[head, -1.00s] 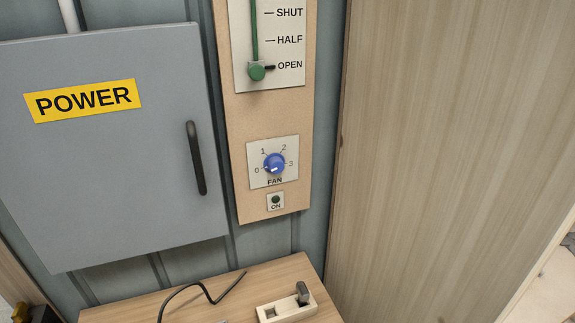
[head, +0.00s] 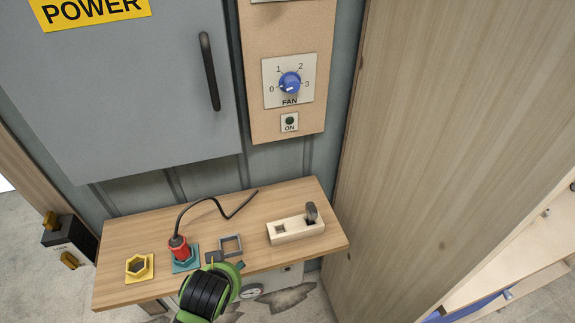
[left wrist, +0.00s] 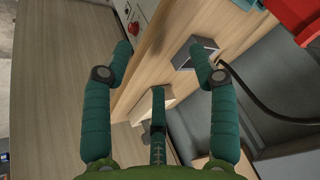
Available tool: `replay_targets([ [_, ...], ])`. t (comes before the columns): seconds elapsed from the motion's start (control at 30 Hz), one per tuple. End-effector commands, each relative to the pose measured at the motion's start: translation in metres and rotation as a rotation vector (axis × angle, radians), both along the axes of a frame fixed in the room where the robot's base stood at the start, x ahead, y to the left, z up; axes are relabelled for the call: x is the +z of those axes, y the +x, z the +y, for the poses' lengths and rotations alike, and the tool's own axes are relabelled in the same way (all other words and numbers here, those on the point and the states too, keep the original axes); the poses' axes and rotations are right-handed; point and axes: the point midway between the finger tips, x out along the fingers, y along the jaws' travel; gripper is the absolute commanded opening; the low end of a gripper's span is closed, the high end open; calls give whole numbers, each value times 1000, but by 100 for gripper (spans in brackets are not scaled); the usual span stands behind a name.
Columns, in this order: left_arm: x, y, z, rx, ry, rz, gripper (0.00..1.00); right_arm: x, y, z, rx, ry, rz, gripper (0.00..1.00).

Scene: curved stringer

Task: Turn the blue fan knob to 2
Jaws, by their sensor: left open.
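The blue fan knob (head: 290,83) sits on a white plate marked 0, 1, 2, 3 and FAN, on a wooden panel in the head view. Its white mark is at the lower part of the knob; I cannot read for sure which number it points to. A dark ON indicator (head: 290,121) is below it. My left gripper (head: 226,262) is at the front edge of the wooden shelf, well below the knob and to its left. In the left wrist view its teal fingers (left wrist: 160,50) are spread with nothing between them; the knob is not seen there. My right gripper is not in view.
The shelf (head: 135,229) holds a yellow hexagonal socket (head: 139,268), a red plug (head: 179,248) with a black cable, a grey square frame (head: 231,245) and a pale block (head: 290,231) with a lever. A grey POWER cabinet (head: 120,100) stands left, a wooden wall (head: 450,120) right.

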Motion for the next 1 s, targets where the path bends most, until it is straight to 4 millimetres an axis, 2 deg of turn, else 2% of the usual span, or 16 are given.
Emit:
replay_targets([
  [0.03,14,18,-8,-13,18,-45,59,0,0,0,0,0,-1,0],
  [0.17,49,61,-28,-49,84,-157,59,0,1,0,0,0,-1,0],
  [0.27,85,99,-49,-85,157,-271,59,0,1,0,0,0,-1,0],
  [0.37,135,142,-75,-128,264,-423,59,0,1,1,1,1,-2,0],
  [0.4,158,157,-87,-147,314,-490,59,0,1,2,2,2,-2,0],
  [0.5,214,188,-114,-184,443,-652,59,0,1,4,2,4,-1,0],
  [0.63,272,208,-140,-211,577,-815,59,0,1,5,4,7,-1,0],
  [0.7,291,212,-149,-217,624,-869,59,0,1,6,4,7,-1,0],
  [0.8,306,216,-155,-222,660,-911,59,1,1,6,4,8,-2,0],
  [1.0,312,237,-151,-222,671,-919,59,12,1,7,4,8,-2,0],
])
